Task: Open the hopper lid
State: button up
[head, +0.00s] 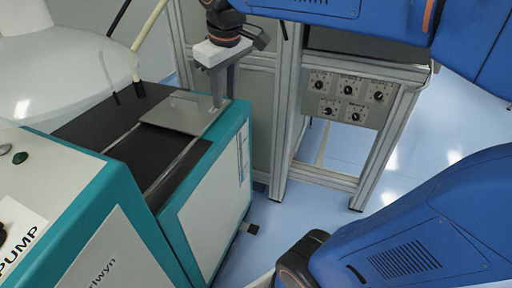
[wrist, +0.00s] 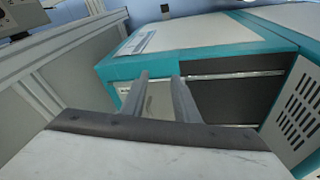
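The hopper lid appears to be the flat grey metal plate (head: 183,113) on the dark top of the teal and white machine. It lies flat and looks closed. My gripper (head: 222,103) points down at the right end of this plate, with its two grey fingers apart. In the wrist view my gripper (wrist: 158,78) also shows a clear gap between the fingers. A grey surface, probably the plate (wrist: 158,100), shows between and behind them. Whether the fingertips touch the plate cannot be told. The lower part of the wrist view is filled by my gripper's pale body.
A machine labelled PUMP (head: 85,210) stands at the front left. A white rounded vessel (head: 50,70) with thin tubes is behind it. A metal frame with a knob panel (head: 345,98) stands to the right. Blue floor is open further right.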

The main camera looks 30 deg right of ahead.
jog(key=s+d+f+m+t, duration=0.1)
jog(key=s+d+f+m, duration=0.1)
jog(key=s+f, duration=0.8)
jog(key=shift+s+d+f+y, duration=0.15)
jog(key=shift+s+f+y, duration=0.2)
jog(key=shift+f, duration=0.3)
